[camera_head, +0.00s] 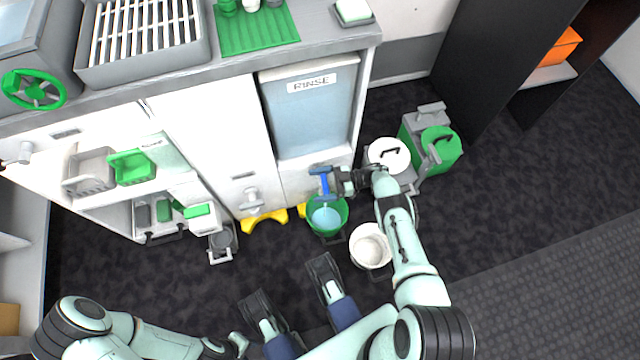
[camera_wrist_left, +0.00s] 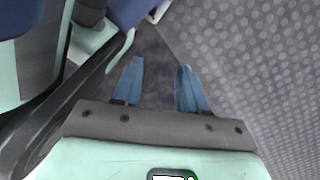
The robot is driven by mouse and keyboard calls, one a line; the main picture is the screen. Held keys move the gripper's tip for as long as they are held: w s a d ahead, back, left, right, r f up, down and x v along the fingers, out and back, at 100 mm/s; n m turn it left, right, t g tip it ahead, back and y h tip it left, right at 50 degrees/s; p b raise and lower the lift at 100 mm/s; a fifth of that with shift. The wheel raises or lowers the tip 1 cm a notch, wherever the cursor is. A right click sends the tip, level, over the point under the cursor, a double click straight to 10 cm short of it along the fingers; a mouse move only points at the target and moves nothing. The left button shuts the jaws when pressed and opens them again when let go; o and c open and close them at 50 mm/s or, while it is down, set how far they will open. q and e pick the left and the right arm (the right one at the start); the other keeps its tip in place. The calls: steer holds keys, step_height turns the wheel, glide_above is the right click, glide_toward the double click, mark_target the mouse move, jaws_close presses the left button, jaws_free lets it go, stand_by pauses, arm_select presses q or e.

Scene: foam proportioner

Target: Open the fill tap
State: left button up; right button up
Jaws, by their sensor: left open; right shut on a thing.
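The fill tap (camera_head: 324,184) shows as a bright blue bar on the cabinet front below the RINSE panel. My right gripper (camera_head: 328,183) reaches it from the right and is shut on it, with the fingers hiding part of it. The tap's body behind the fingers is hard to make out. A green bucket (camera_head: 327,222) with a light blue inside stands just below. My left gripper (camera_head: 240,345) is low in the head view, far from the tap; the left wrist view shows its two blue fingers (camera_wrist_left: 160,88) apart with nothing between them.
A pale tap (camera_head: 252,199) sits to the left on the cabinet. A white bucket (camera_head: 370,247) stands on the floor near my right forearm. A white-lidded bucket (camera_head: 389,154) and a green-lidded container (camera_head: 440,146) stand at the right. Dark floor lies open at the lower left.

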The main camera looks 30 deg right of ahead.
steer(key=shift+a, duration=0.2)
steer(key=o, duration=0.7)
steer(key=shift+c, duration=0.2)
step_height(320, 180, up, 6)
steer(key=p, duration=0.4)
steer(key=shift+d, duration=0.1)
arm_select(q)
steer(key=w+d+r+t+p, duration=0.2)
steer(key=w+r+t+p, duration=0.15)
steer(key=w+r, duration=0.7)
steer(key=shift+m+g+h, duration=0.3)
steer(key=shift+m+g, duration=0.05)
steer(key=shift+m, duration=0.25)
steer(key=s+d+r+p, duration=0.1)
steer(key=s+p, duration=0.1)
steer(key=s+d+r, duration=0.1)
steer(key=shift+s+d+r+p, duration=0.35)
steer(key=shift+s+p, duration=0.05)
arm_select(e)
step_height(320, 180, up, 14)
